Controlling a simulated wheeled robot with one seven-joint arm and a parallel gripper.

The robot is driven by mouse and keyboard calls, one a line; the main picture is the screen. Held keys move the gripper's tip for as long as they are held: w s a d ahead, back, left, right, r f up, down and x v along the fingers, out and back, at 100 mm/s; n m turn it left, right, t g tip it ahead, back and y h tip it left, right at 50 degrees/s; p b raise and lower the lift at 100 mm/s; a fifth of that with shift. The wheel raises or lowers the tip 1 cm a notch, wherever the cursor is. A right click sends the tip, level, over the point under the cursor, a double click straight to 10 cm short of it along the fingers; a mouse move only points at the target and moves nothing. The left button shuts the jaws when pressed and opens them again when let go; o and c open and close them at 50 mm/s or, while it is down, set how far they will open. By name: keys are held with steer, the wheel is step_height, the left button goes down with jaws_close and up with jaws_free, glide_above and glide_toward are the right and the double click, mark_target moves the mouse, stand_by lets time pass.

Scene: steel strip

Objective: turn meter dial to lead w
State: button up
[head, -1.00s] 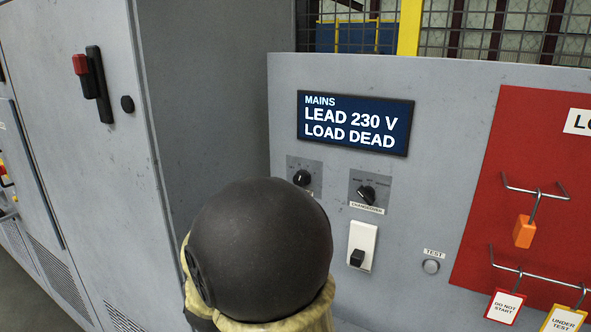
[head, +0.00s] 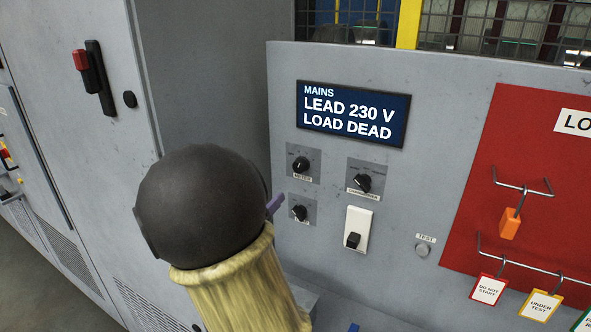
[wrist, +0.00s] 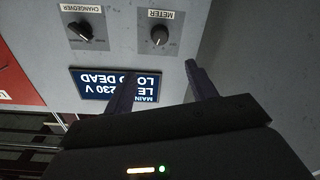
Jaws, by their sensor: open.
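The meter dial (head: 301,165) is a black round knob on a grey plate labelled METER, left of the changeover dial. Its pointer setting is too small to read surely. The wrist view shows the panel upside down, with the meter dial (wrist: 159,36) beyond my fingertips and apart from them. My gripper (wrist: 162,72) is open and empty, its fingers reaching toward the panel across the display.
The mains display (head: 353,115) reads LEAD 230 V, LOAD DEAD. The changeover dial (head: 363,183), another dial (head: 299,213), a white-plated switch (head: 355,232) and a test button (head: 422,250) are close by. A red board (head: 535,200) with hooks and tags is right; a grey cabinet (head: 60,200) left.

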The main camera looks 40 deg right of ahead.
mark_target(298, 168)
steer(key=p+x, duration=0.5)
steer(key=x, duration=1.2)
steer(key=shift+a, duration=0.1)
steer(key=c, duration=1)
